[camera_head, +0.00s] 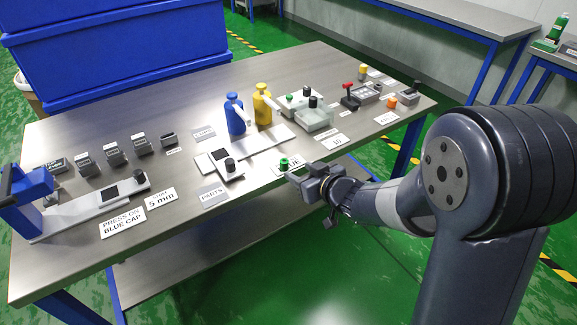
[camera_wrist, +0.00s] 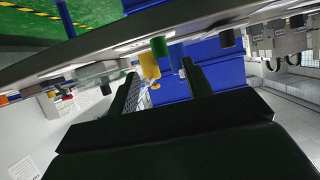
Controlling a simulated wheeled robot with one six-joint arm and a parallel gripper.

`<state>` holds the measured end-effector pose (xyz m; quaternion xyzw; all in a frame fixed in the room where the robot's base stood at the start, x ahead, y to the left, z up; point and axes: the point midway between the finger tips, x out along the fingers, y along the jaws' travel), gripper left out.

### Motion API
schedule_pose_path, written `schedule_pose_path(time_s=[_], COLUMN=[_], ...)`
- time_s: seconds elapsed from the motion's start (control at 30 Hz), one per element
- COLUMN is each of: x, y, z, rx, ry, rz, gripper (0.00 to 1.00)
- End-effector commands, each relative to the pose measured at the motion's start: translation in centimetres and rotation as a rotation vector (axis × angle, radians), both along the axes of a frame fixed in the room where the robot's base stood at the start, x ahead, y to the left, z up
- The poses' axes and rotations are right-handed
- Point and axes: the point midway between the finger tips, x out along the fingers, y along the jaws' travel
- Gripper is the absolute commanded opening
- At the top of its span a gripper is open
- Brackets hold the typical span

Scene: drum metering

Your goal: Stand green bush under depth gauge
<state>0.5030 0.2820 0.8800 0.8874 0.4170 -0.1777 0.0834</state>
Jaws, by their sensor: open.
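The green bush (camera_head: 283,163) stands upright on the table near its front edge, beside a partly covered white label. In the wrist view the green bush (camera_wrist: 158,46) shows beyond the fingertips, in the gap between them. My gripper (camera_head: 300,177) is open and empty, just right of the bush in the head view and apart from it. Its two dark fingers (camera_wrist: 159,72) also show in the wrist view.
A blue bottle (camera_head: 235,117) and a yellow bottle (camera_head: 262,105) stand behind the bush. A blue press (camera_head: 30,188) and several small dark blocks are at the left.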

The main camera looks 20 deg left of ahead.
Motion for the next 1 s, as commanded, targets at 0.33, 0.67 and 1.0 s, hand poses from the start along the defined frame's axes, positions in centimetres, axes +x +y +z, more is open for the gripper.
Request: schedule_pose_path(time_s=[0.33,0.67,1.0], x=[1.7,4.0,4.2], y=[2.1,4.7,4.9], z=[-1.4,-3.3,-3.3], rx=[0.000,0.001,0.001], ry=[0.000,-0.001,-0.002], rz=[0.001,0.000,-0.001], gripper=[0.47,0.47,0.43])
